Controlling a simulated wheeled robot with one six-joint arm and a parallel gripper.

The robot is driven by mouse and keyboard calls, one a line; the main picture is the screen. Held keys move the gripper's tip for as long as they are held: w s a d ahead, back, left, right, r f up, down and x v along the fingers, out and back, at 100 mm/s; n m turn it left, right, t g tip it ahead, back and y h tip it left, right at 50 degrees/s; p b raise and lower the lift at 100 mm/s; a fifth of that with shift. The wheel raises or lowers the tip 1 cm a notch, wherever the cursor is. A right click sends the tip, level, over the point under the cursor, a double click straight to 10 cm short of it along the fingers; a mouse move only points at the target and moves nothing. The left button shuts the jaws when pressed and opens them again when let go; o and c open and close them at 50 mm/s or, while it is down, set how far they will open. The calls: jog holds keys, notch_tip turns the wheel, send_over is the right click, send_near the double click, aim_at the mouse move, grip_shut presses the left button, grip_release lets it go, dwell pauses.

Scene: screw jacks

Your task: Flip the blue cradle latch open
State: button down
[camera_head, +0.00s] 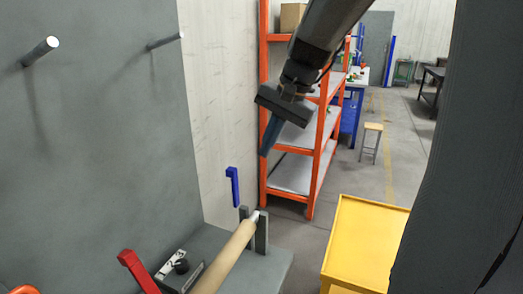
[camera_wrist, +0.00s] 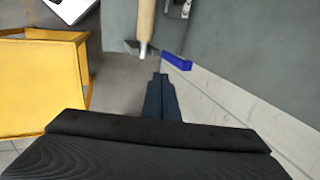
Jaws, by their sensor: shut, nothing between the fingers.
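The blue cradle latch (camera_head: 232,186) stands upright at the far end of the grey bench in the head view, its short top bent to one side. It also shows in the wrist view (camera_wrist: 177,62), beyond my fingertips and to their right. Beside it, a tan wooden roller (camera_head: 226,258) has its metal tip between two grey cradle posts (camera_head: 262,232). My gripper (camera_head: 264,154) is shut and empty, pointing down, above and to the right of the latch in the head view. In the wrist view my gripper (camera_wrist: 160,76) appears apart from the latch.
A red lever (camera_head: 137,270) and a metal clamp block (camera_head: 178,270) are near the roller's near end. A yellow cart (camera_head: 365,240) stands to the right. Orange shelving (camera_head: 310,150) is behind my gripper. A grey panel with pegs (camera_head: 100,110) rises at left.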

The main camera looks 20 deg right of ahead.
aim_at(228, 168)
jog(key=w+a+f+p, duration=0.2)
jog(key=w+a+f, duration=0.2)
jog(key=f, duration=0.3)
jog(key=shift+w+a+f, duration=0.2)
jog(key=shift+w+a, duration=0.15)
jog(key=shift+w+a+p, duration=0.9)
jog(key=shift+w+a, duration=0.9)
jog(key=shift+a, duration=0.05)
jog(key=shift+s, duration=0.1)
